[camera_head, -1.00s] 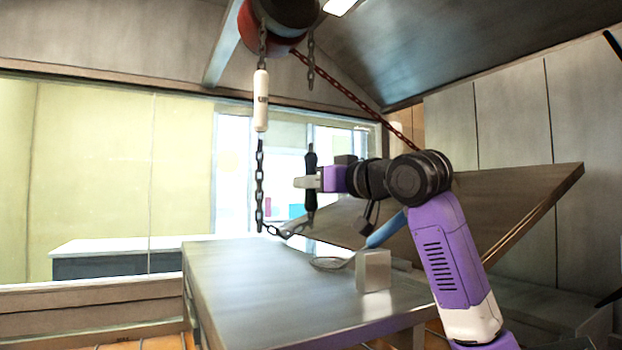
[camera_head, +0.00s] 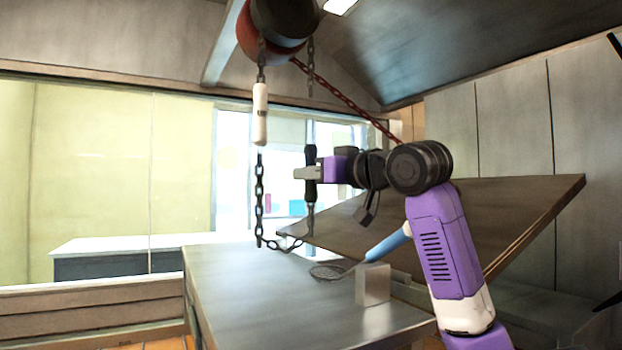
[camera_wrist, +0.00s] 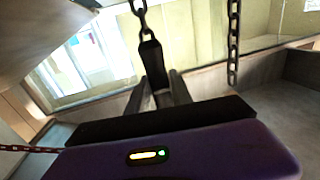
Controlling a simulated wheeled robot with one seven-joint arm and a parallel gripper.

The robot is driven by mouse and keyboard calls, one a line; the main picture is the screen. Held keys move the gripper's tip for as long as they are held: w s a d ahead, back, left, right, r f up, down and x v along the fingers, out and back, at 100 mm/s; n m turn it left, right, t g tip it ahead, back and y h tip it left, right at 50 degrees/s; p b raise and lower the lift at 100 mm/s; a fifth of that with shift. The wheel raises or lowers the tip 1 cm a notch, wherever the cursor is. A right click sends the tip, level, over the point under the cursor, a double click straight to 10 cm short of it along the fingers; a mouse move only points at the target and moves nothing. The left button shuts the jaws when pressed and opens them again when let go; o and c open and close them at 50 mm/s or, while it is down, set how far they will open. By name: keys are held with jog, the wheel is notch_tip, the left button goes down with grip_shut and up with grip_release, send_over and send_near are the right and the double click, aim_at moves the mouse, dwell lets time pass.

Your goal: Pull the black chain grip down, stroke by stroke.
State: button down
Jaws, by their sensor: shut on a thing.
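The black chain grip (camera_head: 311,160) hangs upright on the right-hand run of the chain in the head view. My gripper (camera_head: 306,173) reaches it from the right and is shut on it. In the wrist view the black grip (camera_wrist: 151,58) hangs from chain links and enters between my two fingers (camera_wrist: 160,92); its lower part is hidden there. A white grip (camera_head: 260,114) hangs on the left-hand run, slightly higher than the black one. Below it the dark chain (camera_head: 259,200) loops across to the right. The dark and red hoist drum (camera_head: 275,32) is above.
A metal table (camera_head: 270,290) stands below. On it are a metal block (camera_head: 374,284) and a blue-handled tool (camera_head: 388,244). A large tilted board (camera_head: 500,215) is behind my arm. A red chain (camera_head: 350,101) slants from the drum down to the right.

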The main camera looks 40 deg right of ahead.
notch_tip(320, 180, up, 11)
jog(key=p, duration=0.8)
jog(key=shift+f, duration=0.1)
jog(key=shift+f+b, duration=5.4)
jog(key=shift+f, duration=3.2)
notch_tip(320, 180, up, 17)
jog(key=p, duration=1.3)
jog(key=shift+r, duration=0.2)
jog(key=shift+f, duration=0.1)
